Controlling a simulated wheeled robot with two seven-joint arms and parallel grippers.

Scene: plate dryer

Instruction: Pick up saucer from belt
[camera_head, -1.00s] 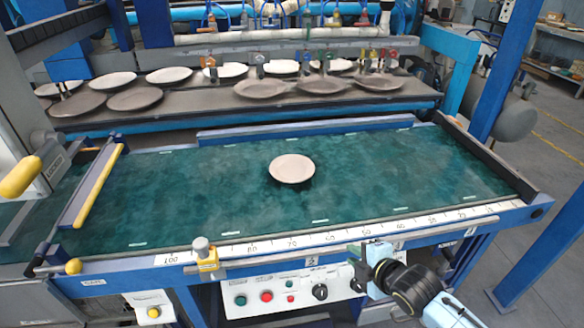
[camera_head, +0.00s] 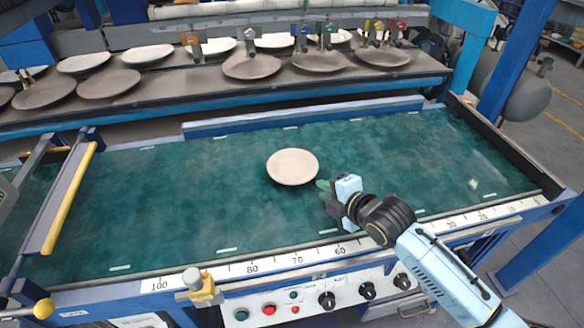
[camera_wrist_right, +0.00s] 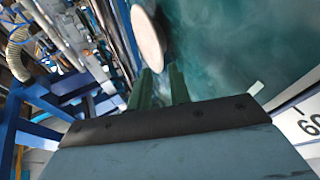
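A pale beige saucer (camera_head: 293,166) lies flat on the green belt (camera_head: 200,200), near its middle. My right gripper (camera_head: 325,190) is over the belt, just to the right of the saucer and nearer the front edge. In the right wrist view the saucer (camera_wrist_right: 148,38) shows ahead of the two green fingers (camera_wrist_right: 160,88). The fingers stand apart with a gap between them and nothing in it. The saucer is clear of the fingers. My left gripper is in neither view.
A blue frame with a numbered ruler (camera_head: 300,258) and a button panel (camera_head: 310,298) runs along the front. A yellow bar (camera_head: 70,198) crosses the left side. Several plates (camera_head: 250,66) lie on a rack behind. The belt around the saucer is clear.

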